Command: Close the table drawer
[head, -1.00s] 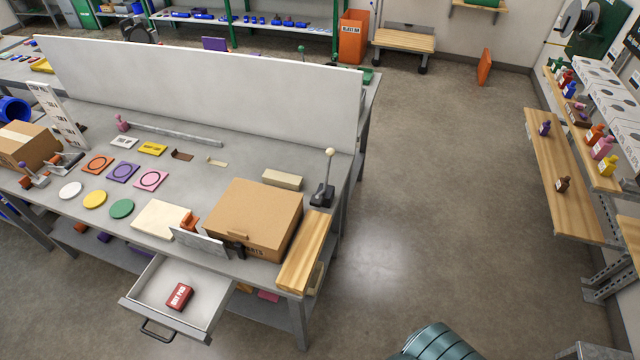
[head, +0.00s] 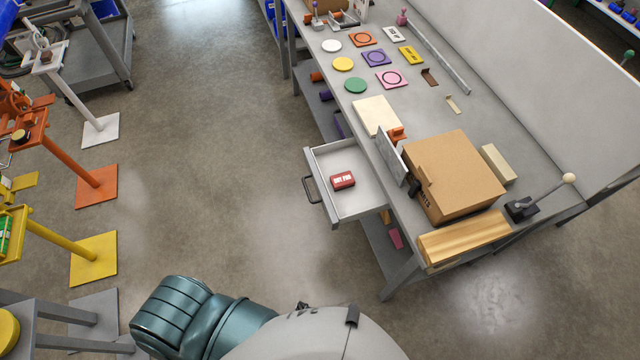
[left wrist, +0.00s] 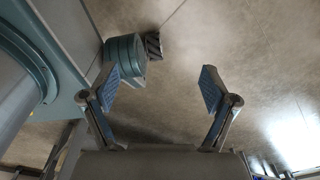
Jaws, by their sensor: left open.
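The table drawer (head: 365,197) is pulled open from the front of the grey table (head: 441,107) in the head view. Its dark handle (head: 310,190) is on the drawer's left side in the picture. A red labelled box (head: 342,180) lies inside the drawer. My left gripper (left wrist: 160,88) shows only in the left wrist view, with its two blue-padded fingers spread wide and nothing between them but floor beyond. It is apart from the drawer, which that view does not show. My right gripper is not in view.
A cardboard box (head: 455,178), a wooden block (head: 463,238) and a lever (head: 540,196) stand near the table's near end. Coloured stands (head: 96,186) line the left. The floor between them and the drawer is clear.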

